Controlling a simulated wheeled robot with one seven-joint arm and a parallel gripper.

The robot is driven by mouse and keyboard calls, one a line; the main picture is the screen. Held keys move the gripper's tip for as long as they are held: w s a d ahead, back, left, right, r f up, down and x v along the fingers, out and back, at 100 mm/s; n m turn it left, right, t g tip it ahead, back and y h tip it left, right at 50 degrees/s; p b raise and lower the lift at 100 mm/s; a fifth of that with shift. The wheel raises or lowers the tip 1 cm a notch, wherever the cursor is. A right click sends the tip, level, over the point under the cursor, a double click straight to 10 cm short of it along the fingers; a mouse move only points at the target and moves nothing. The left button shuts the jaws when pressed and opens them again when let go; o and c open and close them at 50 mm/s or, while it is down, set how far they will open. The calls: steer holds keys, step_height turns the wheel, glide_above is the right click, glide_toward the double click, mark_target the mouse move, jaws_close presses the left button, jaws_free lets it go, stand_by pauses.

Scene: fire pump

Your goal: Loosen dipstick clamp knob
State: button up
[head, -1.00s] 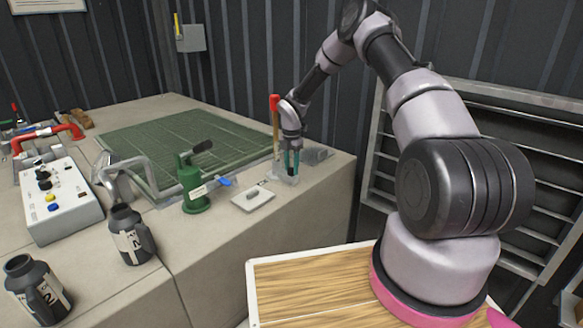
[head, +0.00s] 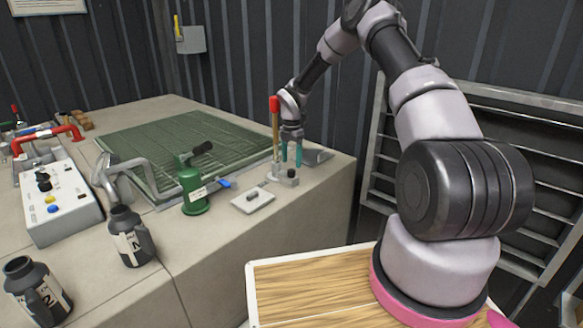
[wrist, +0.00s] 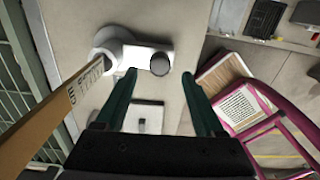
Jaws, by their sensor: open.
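The dipstick (head: 275,125) stands upright with a red top at the right end of the counter. In the wrist view its tan marked strip (wrist: 45,110) runs along the left into a round white holder (wrist: 112,45). The dark clamp knob (wrist: 160,64) sits at the right end of the light clamp block beside that holder. In the head view the knob (head: 291,174) shows just below my gripper (head: 291,160). My gripper is open and empty, with its teal fingers apart above the knob. In the wrist view the knob appears between and beyond the fingertips (wrist: 159,76).
A white plate with a small grey piece (head: 252,202) lies in front of the clamp. A green hand pump (head: 194,190) stands to its left. Dark bottles (head: 130,238) and a control box (head: 58,203) are farther left. The counter's right edge is close.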

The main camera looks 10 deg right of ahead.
step_height(320, 180, up, 7)
steer(key=shift+f, duration=0.15)
step_height(320, 180, up, 13)
steer(key=m+t, duration=0.1)
steer(key=m, duration=0.4)
glide_above(292, 170)
steer(key=s+d, duration=0.1)
steer(key=s, duration=0.4)
steer(key=s+d+r+m+t, duration=0.2)
steer(key=s+r+m, duration=0.7)
steer(key=r, duration=0.4)
steer(key=s+d+r+m+t+y, duration=0.1)
steer(key=s+r+m, duration=0.3)
steer(key=s+m, duration=0.4)
steer(key=s+d+r+m+t+y, duration=0.1)
steer(key=s+r+m+t, duration=0.2)
steer(key=s, duration=1.5)
steer(key=r+m, duration=0.1)
steer(key=m, duration=0.3)
steer(key=shift+d+r+m, duration=0.15)
steer(key=shift+m, duration=0.25)
